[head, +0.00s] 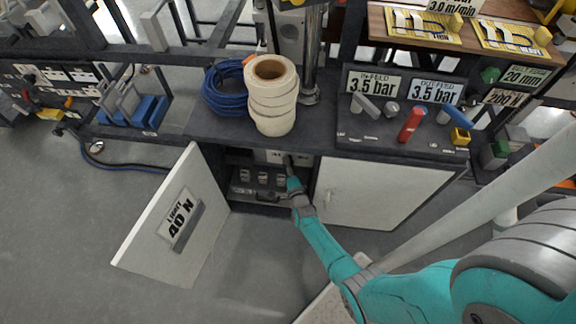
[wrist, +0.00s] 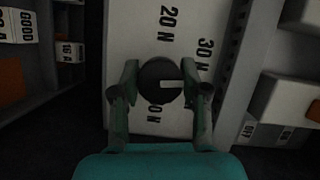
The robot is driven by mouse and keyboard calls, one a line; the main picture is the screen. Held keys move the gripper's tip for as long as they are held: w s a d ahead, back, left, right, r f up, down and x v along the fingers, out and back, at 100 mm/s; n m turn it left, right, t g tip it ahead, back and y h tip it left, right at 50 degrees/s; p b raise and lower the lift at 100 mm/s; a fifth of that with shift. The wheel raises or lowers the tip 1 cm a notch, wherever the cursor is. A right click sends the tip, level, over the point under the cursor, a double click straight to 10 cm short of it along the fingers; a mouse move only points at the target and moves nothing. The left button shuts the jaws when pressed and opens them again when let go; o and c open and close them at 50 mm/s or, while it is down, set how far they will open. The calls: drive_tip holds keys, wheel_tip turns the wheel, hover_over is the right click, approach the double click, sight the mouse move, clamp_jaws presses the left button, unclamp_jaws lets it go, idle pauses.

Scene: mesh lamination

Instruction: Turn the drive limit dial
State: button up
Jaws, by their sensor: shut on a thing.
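The drive limit dial (wrist: 158,82) is a dark round knob with a pale pointer mark, on a white plate (wrist: 152,25) inside the cabinet. The plate reads "20 N" and "30 N", with a third label partly hidden below the knob. The pointer mark points to the right in the wrist view. My gripper (wrist: 160,80) is shut on the dial, one finger on each side. In the head view my gripper (head: 291,178) reaches into the open cabinet, and the dial is hidden there.
The left cabinet door (head: 165,225) stands open with a "LIMIT 40 N" card (head: 180,218). The right door (head: 380,190) is light grey. White rolls (head: 272,95) and a blue hose coil (head: 226,88) sit on the bench above. Labelled switches (wrist: 265,131) flank the plate.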

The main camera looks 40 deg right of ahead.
drive_tip(key=m, duration=0.2)
drive_tip(key=m+t, duration=0.1)
drive_tip(key=m, duration=0.1)
drive_tip(key=shift+t+h, duration=0.3)
drive_tip(key=shift+h, duration=0.1)
drive_tip(key=shift+f+m+t+h, duration=0.1)
drive_tip(key=shift+m+t+h, duration=0.35)
drive_tip(key=shift+m, duration=1.35)
drive_tip(key=shift+s+m+h, duration=0.1)
drive_tip(key=shift+m+h, duration=0.2)
drive_tip(key=shift+h, duration=0.05)
drive_tip(key=shift+d, duration=0.1)
drive_tip(key=o, duration=1.1)
drive_tip(key=shift+o, duration=0.2)
drive_tip(key=v, duration=1.2)
